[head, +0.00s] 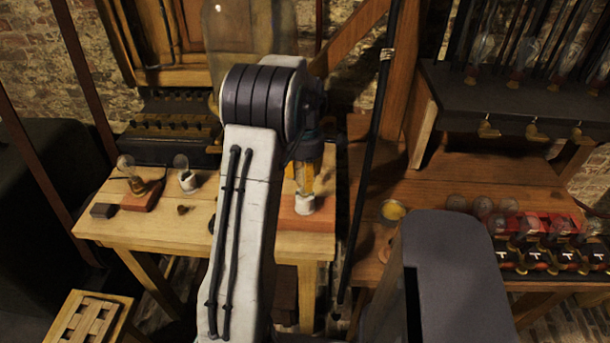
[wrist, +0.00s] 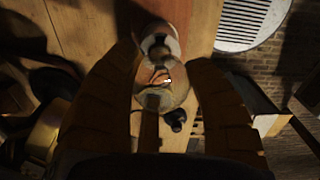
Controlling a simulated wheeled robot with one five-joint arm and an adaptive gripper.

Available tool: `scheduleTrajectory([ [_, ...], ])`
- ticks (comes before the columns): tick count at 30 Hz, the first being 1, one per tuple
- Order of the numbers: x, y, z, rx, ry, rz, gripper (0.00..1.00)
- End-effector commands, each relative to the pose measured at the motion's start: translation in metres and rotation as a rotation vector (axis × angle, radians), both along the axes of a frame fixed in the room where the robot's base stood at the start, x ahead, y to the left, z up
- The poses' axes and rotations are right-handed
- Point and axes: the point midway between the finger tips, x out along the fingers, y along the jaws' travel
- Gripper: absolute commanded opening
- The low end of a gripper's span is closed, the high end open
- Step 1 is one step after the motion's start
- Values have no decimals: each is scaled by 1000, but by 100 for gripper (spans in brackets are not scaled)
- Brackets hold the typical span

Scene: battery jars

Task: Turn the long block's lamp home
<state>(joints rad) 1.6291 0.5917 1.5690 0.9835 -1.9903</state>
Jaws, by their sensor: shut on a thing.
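The long block (head: 318,222) is a reddish wooden piece at the right end of the left bench, partly hidden by my arm. A white socket (head: 305,204) stands on it. My gripper (head: 304,180) is just above that socket. In the wrist view its fingers (wrist: 163,72) stand on both sides of a clear glass lamp (wrist: 160,98) and are shut on it. The lamp's filament shows, and its base lines up with the pale socket (wrist: 158,38). I cannot tell how deep the lamp sits in the socket.
Left on the bench are a lamp on a smaller reddish block (head: 142,197), another lamp in a white socket (head: 187,180) and a dark small block (head: 103,211). A black pole (head: 372,150) stands close right of my gripper. Jars fill a red rack (head: 545,228) at right.

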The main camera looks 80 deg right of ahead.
Motion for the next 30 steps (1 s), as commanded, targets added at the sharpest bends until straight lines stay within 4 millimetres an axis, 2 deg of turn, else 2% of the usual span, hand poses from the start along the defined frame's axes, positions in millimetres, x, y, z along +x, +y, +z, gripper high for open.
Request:
scheduleTrajectory([
  [6,0,0,0,0,0,-43,13],
  [15,0,0,2,3,1,-357,13],
  [21,0,0,1,5,2,-495,13],
  [30,0,0,0,5,2,-523,13],
])
